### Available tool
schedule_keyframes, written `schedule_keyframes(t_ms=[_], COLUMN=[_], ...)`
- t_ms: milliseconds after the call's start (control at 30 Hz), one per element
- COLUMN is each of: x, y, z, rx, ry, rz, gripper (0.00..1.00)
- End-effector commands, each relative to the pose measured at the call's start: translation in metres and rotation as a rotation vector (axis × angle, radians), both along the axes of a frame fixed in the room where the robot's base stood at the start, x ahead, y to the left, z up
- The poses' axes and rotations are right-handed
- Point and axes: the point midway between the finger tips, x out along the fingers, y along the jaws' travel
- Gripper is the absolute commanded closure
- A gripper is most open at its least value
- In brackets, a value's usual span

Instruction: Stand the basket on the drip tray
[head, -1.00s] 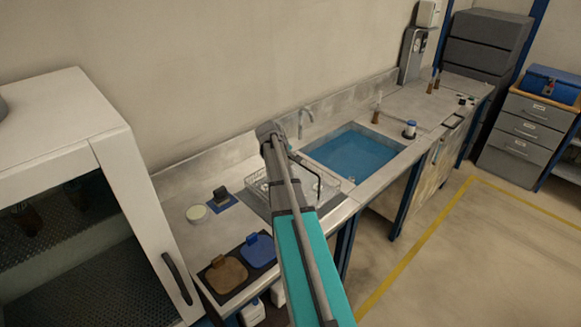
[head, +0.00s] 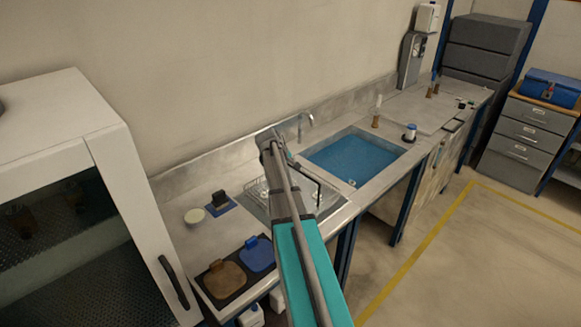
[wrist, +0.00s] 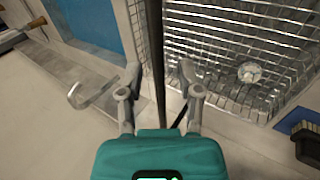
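The wire basket (wrist: 235,50) stands upright on the metal worktop beside the sink, with a white round piece (wrist: 249,73) inside it. My gripper (wrist: 159,78) is open over the basket. The dark handle bar runs between its fingers in the wrist view, with gaps on both sides. My arm hides the fingers in the head view.
The sink (head: 352,158) with blue water and a tap (head: 304,125) is to the right. A white cabinet (head: 108,150) stands further left.

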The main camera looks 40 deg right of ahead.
Motion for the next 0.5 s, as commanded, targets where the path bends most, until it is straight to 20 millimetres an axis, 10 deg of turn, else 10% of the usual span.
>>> schedule_keyframes(t_ms=[500], x=[-0.0001], y=[0.0042], z=[0.0073], rx=[0.000], ry=[0.001], rz=[0.001], gripper=[0.53])
